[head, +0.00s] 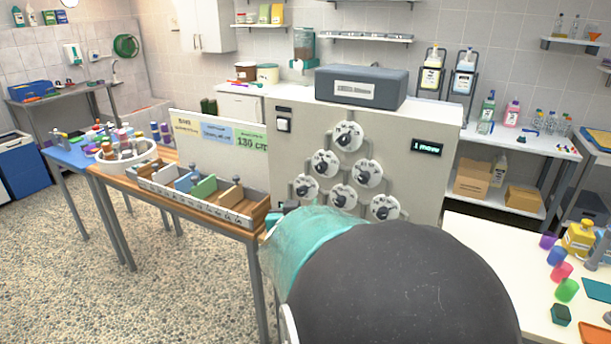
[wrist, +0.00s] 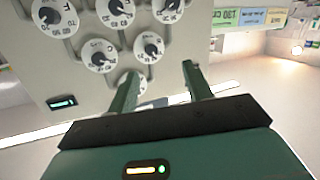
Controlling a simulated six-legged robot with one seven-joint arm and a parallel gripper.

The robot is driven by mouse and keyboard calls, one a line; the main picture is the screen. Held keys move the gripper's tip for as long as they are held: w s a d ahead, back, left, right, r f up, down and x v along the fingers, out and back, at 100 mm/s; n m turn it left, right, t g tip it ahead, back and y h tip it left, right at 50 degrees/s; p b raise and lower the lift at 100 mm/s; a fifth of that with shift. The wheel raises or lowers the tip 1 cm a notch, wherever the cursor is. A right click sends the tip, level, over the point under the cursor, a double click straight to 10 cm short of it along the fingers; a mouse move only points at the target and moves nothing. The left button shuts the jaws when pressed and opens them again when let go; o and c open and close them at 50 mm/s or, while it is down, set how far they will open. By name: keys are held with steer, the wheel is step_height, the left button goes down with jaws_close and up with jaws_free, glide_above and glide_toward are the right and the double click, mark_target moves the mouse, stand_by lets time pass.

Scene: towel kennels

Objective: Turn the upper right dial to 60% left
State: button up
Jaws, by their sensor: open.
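A grey panel (head: 279,160) carries several white dials with black knobs, in a triangle. The top dial (head: 347,136) stands alone; below it are a left dial (head: 325,163) and a right dial (head: 369,173), with a bottom row under them. The wrist view is upside down: the top dial (wrist: 130,84) is lowest, the right dial of the middle row (wrist: 100,55) is at left, the left one (wrist: 149,47) at right. My gripper (wrist: 160,70) is open and empty, its left finger partly covering the top dial. I cannot tell its distance from the panel.
A small display (head: 427,147) is on the panel's right and a switch (head: 284,119) at its upper left. A grey box (head: 361,86) sits on top. A wooden bench with a divided tray (head: 240,215) stands left; a white table (head: 500,262) stands right.

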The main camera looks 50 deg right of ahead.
mark_target(363, 180)
steer(key=s+d+m+g+h, duration=0.2)
steer(key=s+d+g+h, duration=0.1)
steer(key=s+d+g, duration=0.4)
steer(key=d, duration=0.4)
steer(key=d+t, duration=0.1)
steer(key=d, duration=0.3)
steer(key=w+d+t, duration=0.1)
steer(key=d, duration=0.3)
steer(key=shift+d, duration=0.3)
steer(key=shift+c, duration=0.4)
steer(key=c, duration=0.9)
